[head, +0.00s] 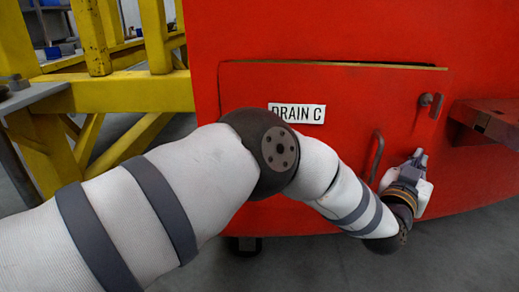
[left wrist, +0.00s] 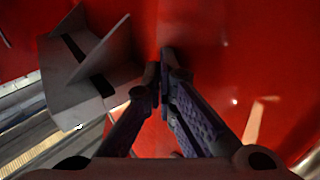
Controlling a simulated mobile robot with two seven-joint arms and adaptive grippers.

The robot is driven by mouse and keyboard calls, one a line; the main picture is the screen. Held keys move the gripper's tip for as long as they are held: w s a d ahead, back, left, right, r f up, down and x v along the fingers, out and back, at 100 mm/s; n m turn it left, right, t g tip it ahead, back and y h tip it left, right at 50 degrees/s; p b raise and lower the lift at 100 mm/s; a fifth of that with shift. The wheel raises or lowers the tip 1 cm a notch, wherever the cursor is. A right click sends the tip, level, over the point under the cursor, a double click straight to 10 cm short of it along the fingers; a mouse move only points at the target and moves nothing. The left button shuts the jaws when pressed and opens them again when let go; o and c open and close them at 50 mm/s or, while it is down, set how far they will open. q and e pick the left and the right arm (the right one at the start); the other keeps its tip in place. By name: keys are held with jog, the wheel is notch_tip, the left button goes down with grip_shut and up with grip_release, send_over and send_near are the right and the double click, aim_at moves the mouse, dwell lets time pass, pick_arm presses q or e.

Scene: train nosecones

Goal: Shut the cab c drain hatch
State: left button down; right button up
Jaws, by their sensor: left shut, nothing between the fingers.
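The cab C drain hatch (head: 330,90) is a red panel in the red cab side, marked by a white "DRAIN C" label (head: 297,113). My left gripper (head: 419,157) is shut and empty, right of the handle and below the knob. In the left wrist view its fingertips (left wrist: 166,58) point at a red surface; contact is unclear. My left arm hides the hatch's lower part.
A dark reddish ledge (head: 488,122) juts out right of the hatch, close to my left gripper. A grey bracket (left wrist: 88,68) shows left of the fingers in the left wrist view. A yellow frame (head: 115,92) stands at left. Grey floor (head: 320,265) is open below.

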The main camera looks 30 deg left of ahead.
pick_arm(q)
jog(key=w, duration=0.1)
jog(key=w+a+b, duration=0.1)
jog(key=w, duration=0.1)
jog(key=w+a+b, duration=0.1)
jog(key=shift+w+a+f, duration=0.15)
jog(key=shift+w+a, duration=0.05)
jog(key=shift+w, duration=0.1)
jog(key=shift+w+a+b, duration=0.15)
jog(key=shift+w+b, duration=0.05)
jog(key=shift+b, duration=0.1)
jog(key=shift+w+a+r, duration=0.1)
jog(key=shift+a+r, duration=0.05)
jog(key=shift+r, duration=0.2)
pick_arm(e)
jog(key=f, duration=0.2)
jog(key=s, duration=0.1)
jog(key=shift+s+d+f, duration=0.1)
jog(key=shift+d+f, duration=0.3)
